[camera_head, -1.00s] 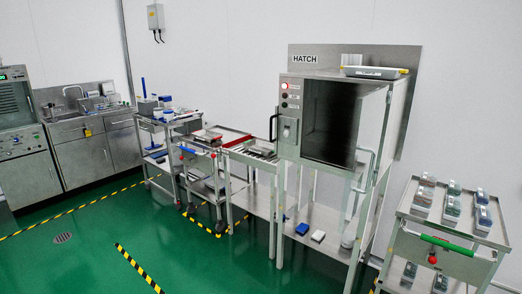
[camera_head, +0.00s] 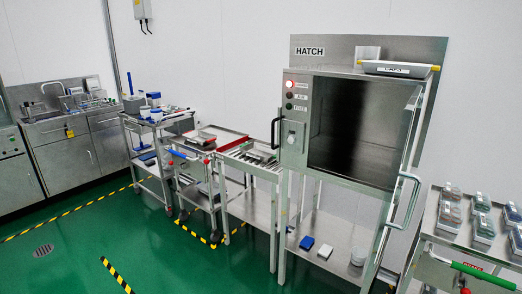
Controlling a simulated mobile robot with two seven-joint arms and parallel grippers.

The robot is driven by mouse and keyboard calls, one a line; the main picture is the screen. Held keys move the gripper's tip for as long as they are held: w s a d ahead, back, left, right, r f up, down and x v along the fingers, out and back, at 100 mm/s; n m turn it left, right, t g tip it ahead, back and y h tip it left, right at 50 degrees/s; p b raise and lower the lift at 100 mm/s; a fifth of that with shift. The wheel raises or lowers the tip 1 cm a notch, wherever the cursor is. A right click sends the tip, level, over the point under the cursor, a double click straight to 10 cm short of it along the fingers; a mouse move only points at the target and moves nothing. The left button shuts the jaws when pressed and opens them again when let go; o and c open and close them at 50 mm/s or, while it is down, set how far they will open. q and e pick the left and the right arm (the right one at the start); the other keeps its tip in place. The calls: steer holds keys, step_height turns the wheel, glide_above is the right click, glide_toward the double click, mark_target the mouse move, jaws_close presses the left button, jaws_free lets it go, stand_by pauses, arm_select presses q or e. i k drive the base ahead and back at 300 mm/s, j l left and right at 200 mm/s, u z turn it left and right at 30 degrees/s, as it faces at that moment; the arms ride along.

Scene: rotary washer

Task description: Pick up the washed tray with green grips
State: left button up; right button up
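I cannot pick out a tray with green grips for certain. A grey tray with yellow ends (camera_head: 397,69) lies on top of the steel hatch cabinet (camera_head: 365,190). Neither of my grippers is in view.
The right cart (camera_head: 452,247) carries several small grey containers. A further trolley (camera_head: 130,118) and a sink counter (camera_head: 75,130) stand left.

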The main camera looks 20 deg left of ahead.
mark_target(263, 152)
steer(key=i+j+z, duration=0.1)
steer(key=i+j, duration=1.05)
steer(key=i+j+z, duration=0.1)
steer(key=i+j, duration=1)
steer(key=j, duration=0.2)
